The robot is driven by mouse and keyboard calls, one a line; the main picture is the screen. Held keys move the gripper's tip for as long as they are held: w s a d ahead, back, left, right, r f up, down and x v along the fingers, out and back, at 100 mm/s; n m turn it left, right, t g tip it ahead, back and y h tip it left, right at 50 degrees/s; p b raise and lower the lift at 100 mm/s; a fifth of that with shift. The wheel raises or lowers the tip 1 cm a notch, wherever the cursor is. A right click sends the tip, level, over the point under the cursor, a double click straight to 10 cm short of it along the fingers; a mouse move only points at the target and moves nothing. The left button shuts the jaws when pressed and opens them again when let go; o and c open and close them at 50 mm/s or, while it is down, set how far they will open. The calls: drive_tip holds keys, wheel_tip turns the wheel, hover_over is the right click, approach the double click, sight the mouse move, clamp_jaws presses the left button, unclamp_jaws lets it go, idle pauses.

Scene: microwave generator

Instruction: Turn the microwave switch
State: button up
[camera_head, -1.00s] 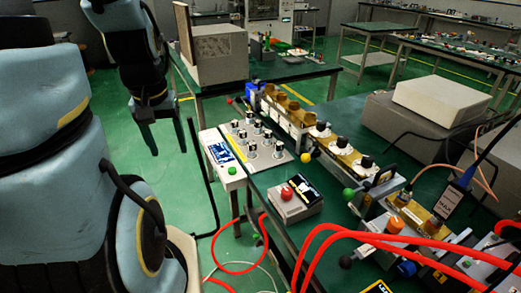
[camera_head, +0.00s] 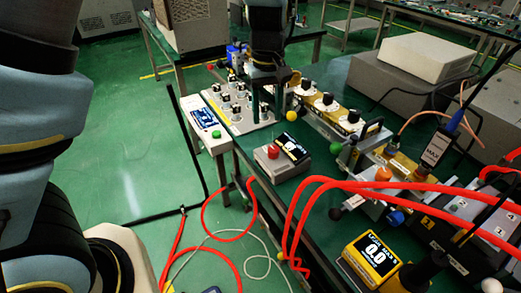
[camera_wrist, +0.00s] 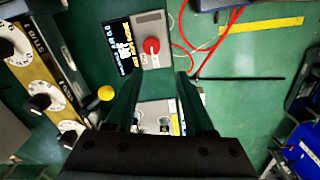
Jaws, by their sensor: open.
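A small grey box (camera_head: 283,157) with a red round knob (camera_head: 273,152) and a dark printed panel sits on the green bench. In the wrist view the same box (camera_wrist: 158,20) shows at the top centre, its red knob (camera_wrist: 151,46) facing the camera. I cannot tell for sure which control is the microwave switch. My gripper (camera_head: 268,112) points down behind the box, over the right side of a panel of several black-and-white knobs (camera_head: 215,95). In the wrist view my gripper (camera_wrist: 160,76) is open, with nothing held between its fingers. Part of the knob panel is hidden behind it.
A row of gold-topped units with dials (camera_head: 325,103) stands right of my gripper, with a yellow ball (camera_head: 292,88) close by. Red cables (camera_head: 340,183) loop over the bench front. A yellow meter (camera_head: 370,256) stands near.

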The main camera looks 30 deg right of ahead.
sight(273, 149)
drive_tip(key=f, duration=0.3)
drive_tip(key=s+d+f+p, duration=0.1)
drive_tip(key=f, duration=0.3)
drive_tip(key=f+p, duration=0.1)
drive_tip(key=f, duration=0.3)
drive_tip(key=shift+s+d+f, duration=0.15)
drive_tip(key=shift+s+d, duration=0.05)
drive_tip(key=shift+s, duration=0.05)
clamp_jaws()
